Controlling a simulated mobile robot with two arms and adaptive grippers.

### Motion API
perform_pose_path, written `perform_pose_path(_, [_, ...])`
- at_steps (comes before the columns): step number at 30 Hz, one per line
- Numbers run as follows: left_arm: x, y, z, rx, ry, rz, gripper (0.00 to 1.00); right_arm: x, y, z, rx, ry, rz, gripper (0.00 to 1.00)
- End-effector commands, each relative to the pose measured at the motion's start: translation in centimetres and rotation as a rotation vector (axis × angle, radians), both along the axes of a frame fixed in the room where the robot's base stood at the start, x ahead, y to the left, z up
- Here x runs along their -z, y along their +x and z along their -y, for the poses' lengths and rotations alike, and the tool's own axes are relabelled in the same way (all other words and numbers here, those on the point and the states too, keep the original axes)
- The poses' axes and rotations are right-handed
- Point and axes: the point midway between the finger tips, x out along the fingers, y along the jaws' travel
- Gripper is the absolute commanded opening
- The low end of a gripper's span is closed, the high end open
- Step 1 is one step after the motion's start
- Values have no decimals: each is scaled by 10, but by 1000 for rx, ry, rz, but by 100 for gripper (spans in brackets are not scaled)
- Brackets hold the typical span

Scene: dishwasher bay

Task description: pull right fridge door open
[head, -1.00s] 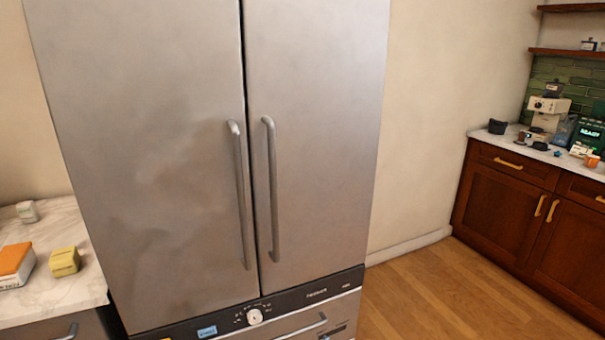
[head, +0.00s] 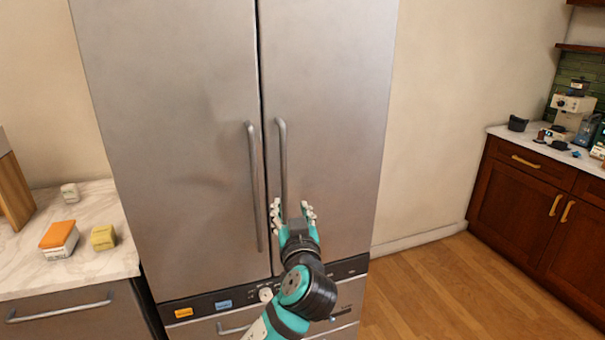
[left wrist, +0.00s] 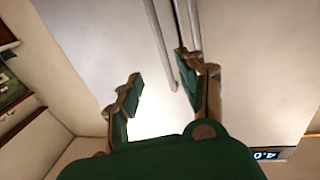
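The right fridge door (head: 335,90) is a tall grey metal panel and stands closed beside the left door (head: 175,110). Its vertical bar handle (head: 282,160) is near the middle seam. My left gripper (head: 292,208) is in front of this handle's lower part, fingers apart. In the left wrist view, the left gripper (left wrist: 159,66) is open, and the right door's handle (left wrist: 158,35) shows between the fingers. The left door's handle (left wrist: 195,22) is close to the right-hand finger. I cannot tell whether any finger touches a handle. My right gripper is not in view.
A marble counter (head: 90,268) with small boxes stands left of the fridge. The wooden floor (head: 430,290) at the right is free. A dark wood cabinet (head: 515,190) with a coffee machine (head: 572,108) on top stands farther right.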

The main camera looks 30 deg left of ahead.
Motion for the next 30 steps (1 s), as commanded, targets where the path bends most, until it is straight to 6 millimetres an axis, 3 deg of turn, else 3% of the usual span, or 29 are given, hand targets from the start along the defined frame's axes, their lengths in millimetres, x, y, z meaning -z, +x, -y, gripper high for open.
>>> perform_pose_path(5, [-4,16,-14,-4,5,1,40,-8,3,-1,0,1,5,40])
perform_pose_path(21, [-5,106,-85,-3,4,-2,40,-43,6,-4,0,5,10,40])
perform_pose_path(30, [-2,133,-105,0,2,0,40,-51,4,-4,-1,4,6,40])
